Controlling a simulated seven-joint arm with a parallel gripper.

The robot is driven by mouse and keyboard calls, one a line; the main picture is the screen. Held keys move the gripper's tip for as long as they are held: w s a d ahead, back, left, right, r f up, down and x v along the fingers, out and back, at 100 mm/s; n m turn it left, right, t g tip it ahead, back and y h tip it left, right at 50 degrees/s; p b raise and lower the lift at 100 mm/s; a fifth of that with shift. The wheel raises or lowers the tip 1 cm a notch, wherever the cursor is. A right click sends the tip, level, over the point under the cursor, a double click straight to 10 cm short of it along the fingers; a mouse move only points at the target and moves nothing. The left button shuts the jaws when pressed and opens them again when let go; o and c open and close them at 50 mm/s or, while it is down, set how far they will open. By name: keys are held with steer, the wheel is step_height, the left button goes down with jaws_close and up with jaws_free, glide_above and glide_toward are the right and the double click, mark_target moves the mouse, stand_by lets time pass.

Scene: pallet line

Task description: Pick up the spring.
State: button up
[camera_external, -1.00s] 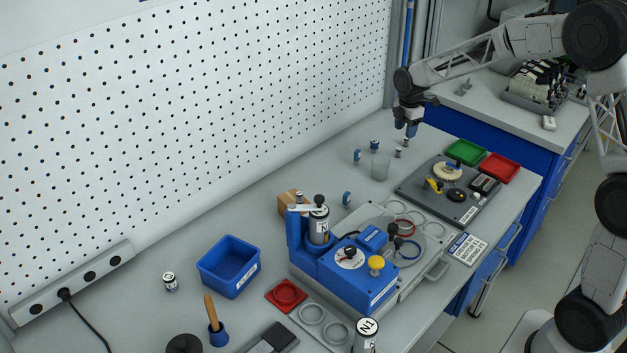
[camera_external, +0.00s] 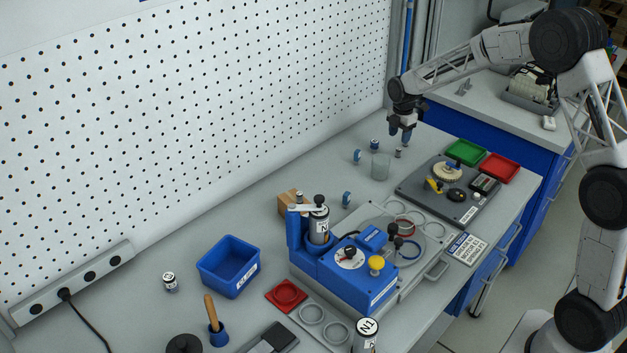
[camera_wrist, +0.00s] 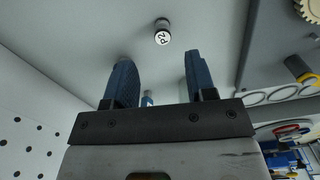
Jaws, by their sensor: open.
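I cannot make out a spring with certainty in either view. My gripper (camera_external: 399,136) is open and empty, pointing down above the far part of the bench; in the wrist view its two blue fingers (camera_wrist: 158,75) stand apart. A small upright cylinder (camera_wrist: 162,35) with a white top marked P2 is beyond the fingertips, roughly in line with the gap. It is probably the small grey piece (camera_external: 398,152) just below my gripper in the external view. A small blue-and-grey piece (camera_wrist: 147,99) shows between the fingers, partly hidden by the gripper body.
A clear cup (camera_external: 380,168) and small blue-topped pieces (camera_external: 374,145) stand near my gripper. A dark plate (camera_external: 418,188) with a gear lies to the right, beside green (camera_external: 465,151) and red (camera_external: 501,167) trays. A blue press (camera_external: 355,285) is nearer. The pegboard wall bounds the left.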

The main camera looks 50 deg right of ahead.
mark_target(399, 149)
steer(key=shift+f, duration=0.9)
steer(key=shift+s+f, duration=0.2)
steer(key=shift+f, duration=2.4)
jaws_close()
